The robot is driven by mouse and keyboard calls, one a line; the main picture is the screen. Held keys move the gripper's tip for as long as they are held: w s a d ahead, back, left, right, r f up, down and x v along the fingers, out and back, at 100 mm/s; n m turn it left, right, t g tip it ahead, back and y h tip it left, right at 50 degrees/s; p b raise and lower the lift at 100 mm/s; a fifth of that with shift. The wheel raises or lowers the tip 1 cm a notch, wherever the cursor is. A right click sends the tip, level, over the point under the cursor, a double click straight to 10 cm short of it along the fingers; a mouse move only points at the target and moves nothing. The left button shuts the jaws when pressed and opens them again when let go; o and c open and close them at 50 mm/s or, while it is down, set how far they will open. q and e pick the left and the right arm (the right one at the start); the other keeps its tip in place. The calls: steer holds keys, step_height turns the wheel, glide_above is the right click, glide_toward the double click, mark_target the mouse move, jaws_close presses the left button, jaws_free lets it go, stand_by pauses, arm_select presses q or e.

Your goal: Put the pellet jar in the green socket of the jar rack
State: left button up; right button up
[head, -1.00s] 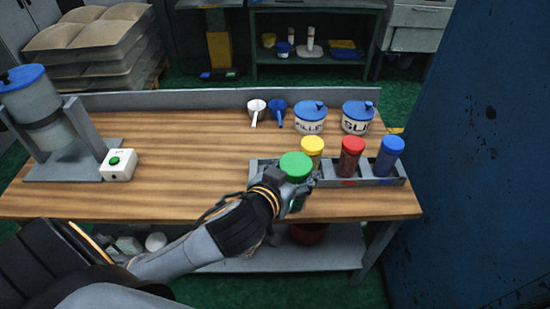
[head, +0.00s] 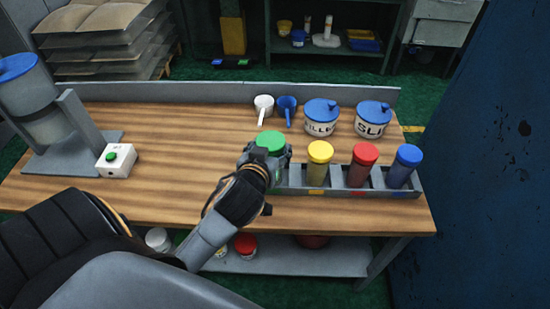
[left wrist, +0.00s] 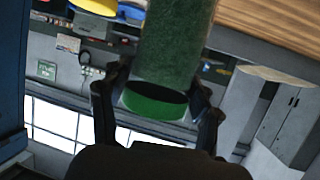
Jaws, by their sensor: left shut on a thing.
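My left gripper (head: 266,160) is shut on a jar with a green lid (head: 271,142), at the left end of the jar rack (head: 402,192). In the left wrist view the fingers grip both sides of the jar's green lid (left wrist: 155,102), and its body (left wrist: 175,45) looks filled with green. The rack's left end, where a green socket could be, is hidden behind my gripper, so I cannot tell whether the jar is in it. A yellow-lidded jar (head: 319,165), a red-lidded jar (head: 362,165) and a blue-lidded jar (head: 404,166) stand in the rack. My right gripper is not in view.
Two blue-lidded tubs (head: 321,118) (head: 371,120) and white and blue scoops (head: 263,108) (head: 286,109) are behind the rack. A machine (head: 45,110) and a white box with a green button (head: 115,160) are at left. The table's middle (head: 180,150) is clear.

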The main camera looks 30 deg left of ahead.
arm_select(q)
steer(key=shift+w+a+f, duration=0.1)
steer(key=shift+w+a, duration=0.2)
steer(key=shift+w, duration=0.25)
steer(key=shift+w+a+f, duration=0.1)
steer(key=shift+w+a, duration=0.15)
steer(key=shift+w, duration=0.25)
steer(key=w+a+f+p, duration=0.1)
steer(key=w+f, duration=0.3)
steer(key=f, duration=0.5)
steer(key=shift+a, duration=0.4)
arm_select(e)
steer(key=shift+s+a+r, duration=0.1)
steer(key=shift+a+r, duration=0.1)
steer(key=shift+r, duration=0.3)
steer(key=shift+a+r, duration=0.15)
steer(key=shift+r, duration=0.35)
arm_select(q)
steer(key=shift+f, duration=0.15)
steer(key=o, duration=1.4)
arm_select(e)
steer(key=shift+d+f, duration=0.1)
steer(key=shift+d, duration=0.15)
